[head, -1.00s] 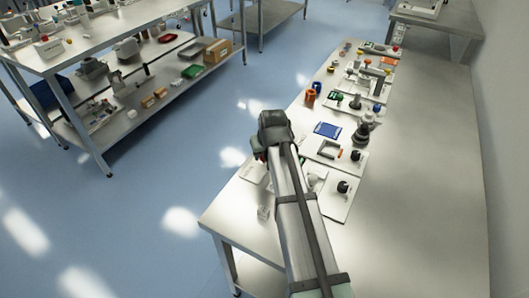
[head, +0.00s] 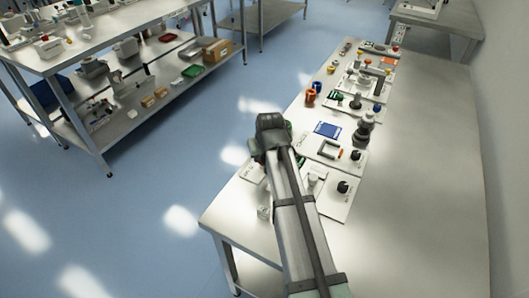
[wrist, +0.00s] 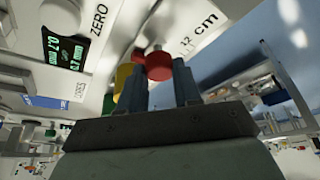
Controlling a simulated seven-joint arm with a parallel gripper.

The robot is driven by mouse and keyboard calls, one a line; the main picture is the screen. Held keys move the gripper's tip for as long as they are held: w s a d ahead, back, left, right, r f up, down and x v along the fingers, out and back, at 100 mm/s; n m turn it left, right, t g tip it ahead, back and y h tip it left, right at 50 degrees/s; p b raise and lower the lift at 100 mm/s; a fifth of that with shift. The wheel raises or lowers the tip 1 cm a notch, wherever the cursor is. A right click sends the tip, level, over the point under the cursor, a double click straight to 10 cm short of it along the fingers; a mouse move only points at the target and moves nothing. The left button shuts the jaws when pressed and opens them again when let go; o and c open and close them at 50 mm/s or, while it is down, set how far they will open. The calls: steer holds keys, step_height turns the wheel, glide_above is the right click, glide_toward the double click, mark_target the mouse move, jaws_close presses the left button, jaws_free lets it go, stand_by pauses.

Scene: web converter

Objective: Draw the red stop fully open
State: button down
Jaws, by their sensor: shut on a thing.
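The red stop (wrist: 158,63) is a round red knob on a pale metal stem, in front of a white panel in the wrist view. My gripper (wrist: 160,74) has its two blue-grey fingers on either side of the knob and is shut on it. How far the stop is drawn out cannot be told. In the head view my own arm covers the gripper and the stop.
Beside the stop, a yellow knob (wrist: 122,77) and a display with green digits (wrist: 63,50) show in the wrist view. In the head view several devices, a blue plate (head: 327,130) and an orange cup (head: 311,95) stand along the bench (head: 420,190). Its right side is clear.

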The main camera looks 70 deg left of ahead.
steer(key=s+d, duration=0.4)
steer(key=shift+s+d, duration=0.2)
steer(key=c, duration=1.1)
jaws_free()
steer(key=shift+o, duration=0.2)
steer(key=shift+r, duration=0.1)
steer(key=shift+d+r, duration=0.1)
steer(key=shift+r, duration=0.15)
steer(key=v, duration=1.3)
steer(key=shift+d, duration=0.1)
